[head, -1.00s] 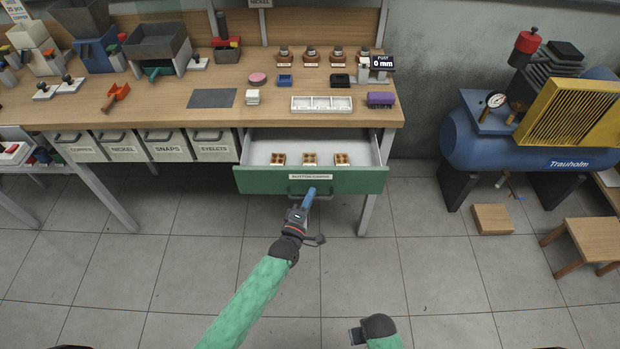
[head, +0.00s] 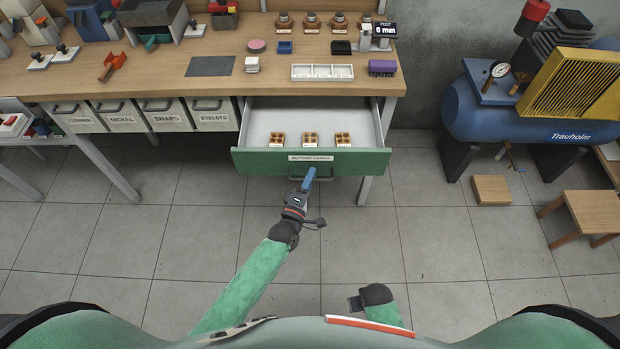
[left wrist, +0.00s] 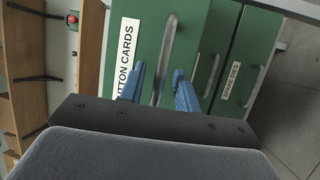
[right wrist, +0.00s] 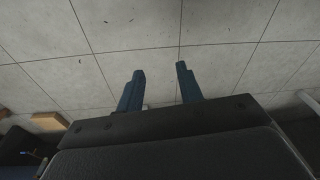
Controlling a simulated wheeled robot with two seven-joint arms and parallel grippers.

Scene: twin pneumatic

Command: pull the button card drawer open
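The button card drawer (head: 260,162) has a green front with a white label and stands pulled out from under the bench. Several small orange-brown blocks show inside. Its bar handle (left wrist: 168,50) stands between the blue fingers of my left gripper (left wrist: 160,80) in the left wrist view. The fingers are apart, with visible gaps beside the bar. In the head view, my left gripper (head: 308,180) is right at the drawer front and partly covers the handle. My right gripper (right wrist: 161,72) is open and empty, low over the floor and away from the drawer.
The workbench (head: 150,75) carries presses, trays and small parts. Labelled bins (head: 165,118) hang left of the drawer. A spare dies drawer (left wrist: 240,70) shows in the left wrist view. A blue compressor (head: 480,120) and wooden stool (head: 590,210) stand right. Floor in front is clear.

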